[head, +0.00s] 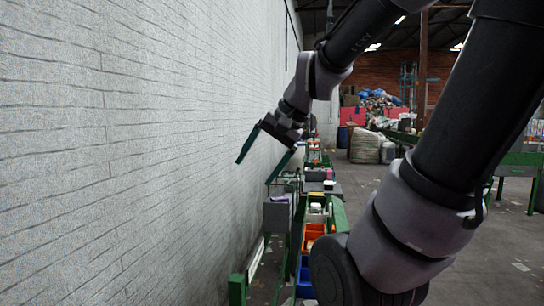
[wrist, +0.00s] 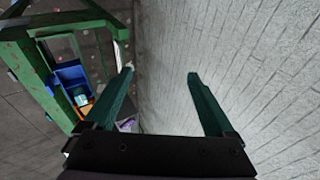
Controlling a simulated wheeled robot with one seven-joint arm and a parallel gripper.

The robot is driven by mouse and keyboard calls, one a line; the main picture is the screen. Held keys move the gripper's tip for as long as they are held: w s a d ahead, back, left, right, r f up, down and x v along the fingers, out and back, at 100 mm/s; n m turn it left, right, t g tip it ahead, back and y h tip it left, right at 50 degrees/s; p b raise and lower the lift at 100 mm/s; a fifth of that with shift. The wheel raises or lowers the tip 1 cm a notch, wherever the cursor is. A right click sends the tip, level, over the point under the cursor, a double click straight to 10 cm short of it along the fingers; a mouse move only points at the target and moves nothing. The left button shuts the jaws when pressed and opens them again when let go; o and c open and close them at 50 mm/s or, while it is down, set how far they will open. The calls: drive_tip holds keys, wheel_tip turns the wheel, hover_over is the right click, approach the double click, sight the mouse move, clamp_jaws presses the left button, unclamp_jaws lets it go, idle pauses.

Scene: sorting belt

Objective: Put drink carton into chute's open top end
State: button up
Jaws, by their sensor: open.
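My gripper (head: 253,172) is raised beside the white brick wall in the head view, its two green fingers spread wide. In the wrist view my gripper (wrist: 160,73) is open, with nothing between its fingers. I cannot pick out the drink carton for sure in either view; the items along the belt line are too small to tell apart. A grey box-like part (head: 277,216) stands below and to the right of my fingers, with something purple at its top. I cannot tell whether it belongs to the chute.
The white brick wall (head: 130,150) runs close along the left. Below are an orange bin (head: 312,235), a blue bin (head: 304,284) and green framing (head: 237,290). A blue bin (wrist: 72,78) also shows in the wrist view. Open floor (head: 510,250) lies to the right.

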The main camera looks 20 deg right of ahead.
drive_tip(key=s+d+r+n+h, duration=0.1)
drive_tip(key=s+d+r+n+t+h, duration=0.1)
drive_tip(key=s+n, duration=0.1)
drive_tip(key=shift+r+n, duration=0.2)
drive_tip(key=shift+n, duration=0.1)
drive_tip(key=shift+c, duration=0.3)
idle(0.9)
